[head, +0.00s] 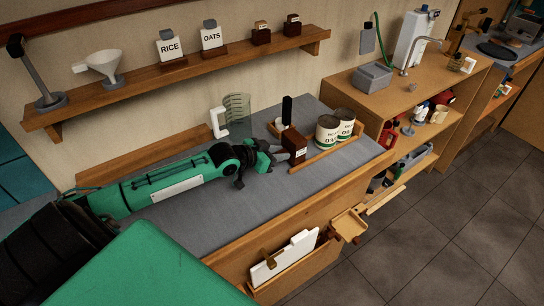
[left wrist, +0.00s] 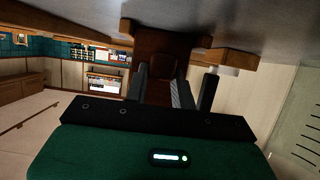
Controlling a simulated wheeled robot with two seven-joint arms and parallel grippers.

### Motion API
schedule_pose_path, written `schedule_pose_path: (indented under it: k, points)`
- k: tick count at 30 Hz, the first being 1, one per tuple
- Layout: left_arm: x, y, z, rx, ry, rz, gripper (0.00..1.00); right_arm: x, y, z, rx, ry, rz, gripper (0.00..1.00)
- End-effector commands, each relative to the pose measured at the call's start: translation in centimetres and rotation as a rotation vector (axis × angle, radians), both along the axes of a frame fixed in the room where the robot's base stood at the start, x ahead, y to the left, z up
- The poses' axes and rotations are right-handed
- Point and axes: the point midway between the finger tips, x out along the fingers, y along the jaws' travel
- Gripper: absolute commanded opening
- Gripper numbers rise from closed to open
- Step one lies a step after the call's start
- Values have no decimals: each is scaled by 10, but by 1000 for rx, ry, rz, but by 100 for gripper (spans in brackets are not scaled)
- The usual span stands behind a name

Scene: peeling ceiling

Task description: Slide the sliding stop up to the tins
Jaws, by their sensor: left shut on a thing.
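The sliding stop (head: 294,147) is a dark brown block with a small pale label. It sits at the near left end of a wooden-edged rack (head: 320,157) on the grey worktop. Two white and green tins (head: 327,133) (head: 345,124) stand together in the rack to its right, with a gap between stop and tins. My left gripper (head: 276,154) reaches in from the left and is shut on the stop. In the left wrist view the brown stop (left wrist: 158,47) lies between the fingers (left wrist: 160,88); the tins are not visible there. My right gripper is not in view.
A black upright piece (head: 287,110) stands just behind the stop. A clear scaled panel (head: 237,113) and a white bracket (head: 218,122) stand behind my left arm. A wall shelf (head: 185,70) runs above. The worktop's front is mostly clear.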

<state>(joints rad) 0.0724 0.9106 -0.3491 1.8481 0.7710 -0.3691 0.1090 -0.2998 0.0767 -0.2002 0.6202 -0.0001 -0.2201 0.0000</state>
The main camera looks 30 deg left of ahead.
Motion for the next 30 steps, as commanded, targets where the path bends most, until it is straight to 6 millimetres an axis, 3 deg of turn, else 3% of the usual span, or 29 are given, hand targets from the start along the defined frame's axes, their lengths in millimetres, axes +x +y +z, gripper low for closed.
schedule_pose_path:
  k: [15, 28, 29, 30]
  points:
    - [66, -27, 1, -2, -2, 0, 0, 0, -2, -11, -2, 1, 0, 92]
    - [72, -30, 2, -2, -4, 0, 0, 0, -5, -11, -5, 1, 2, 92]
    - [72, -30, 2, -2, -4, 0, 31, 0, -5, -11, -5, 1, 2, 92]
    - [72, -30, 2, -2, -4, 0, 39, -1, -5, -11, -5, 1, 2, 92]
